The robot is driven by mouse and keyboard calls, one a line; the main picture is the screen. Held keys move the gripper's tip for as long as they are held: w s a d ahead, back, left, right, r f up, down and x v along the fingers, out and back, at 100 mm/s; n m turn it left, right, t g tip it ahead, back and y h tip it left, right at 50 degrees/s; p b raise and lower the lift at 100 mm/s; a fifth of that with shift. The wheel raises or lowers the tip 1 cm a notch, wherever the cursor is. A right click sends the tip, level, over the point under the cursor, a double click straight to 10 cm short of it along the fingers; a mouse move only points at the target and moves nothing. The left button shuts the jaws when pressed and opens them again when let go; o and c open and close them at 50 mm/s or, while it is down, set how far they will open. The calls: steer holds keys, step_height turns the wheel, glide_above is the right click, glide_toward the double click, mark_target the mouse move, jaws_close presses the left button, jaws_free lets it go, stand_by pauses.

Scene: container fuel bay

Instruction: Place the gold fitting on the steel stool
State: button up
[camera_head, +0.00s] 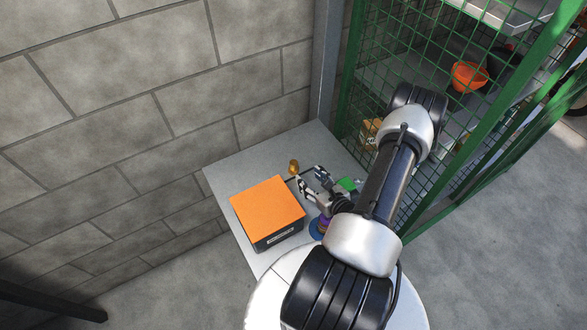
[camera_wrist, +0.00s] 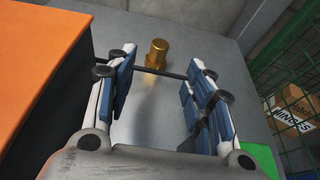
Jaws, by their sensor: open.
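The gold fitting (camera_head: 293,167) stands upright on a grey flat top (camera_head: 236,177), near its back edge. It also shows in the wrist view (camera_wrist: 157,53), just beyond the fingertips and roughly between their lines. My gripper (camera_head: 309,176) is open and empty, low over the grey top and in front of the fitting. In the wrist view its two fingers (camera_wrist: 160,75) are spread apart, and the fitting is not between the pads. I cannot make out a separate steel stool, nor tell whether the grey top is one.
An orange-topped box (camera_head: 267,210) stands left of my gripper, close to the left finger. A green item (camera_head: 348,184) and a blue-purple item (camera_head: 318,230) lie near my arm. A green mesh cage (camera_head: 440,60) closes the right side, a block wall (camera_head: 130,110) the back left.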

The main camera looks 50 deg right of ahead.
mark_target(295, 166)
steer(key=b+x, duration=0.2)
steer(key=x, duration=0.9)
steer(key=shift+w+f, duration=0.2)
steer(key=shift+w, duration=0.15)
steer(key=shift+c, duration=0.4)
steer(key=shift+s+f, duration=0.1)
jaws_close()
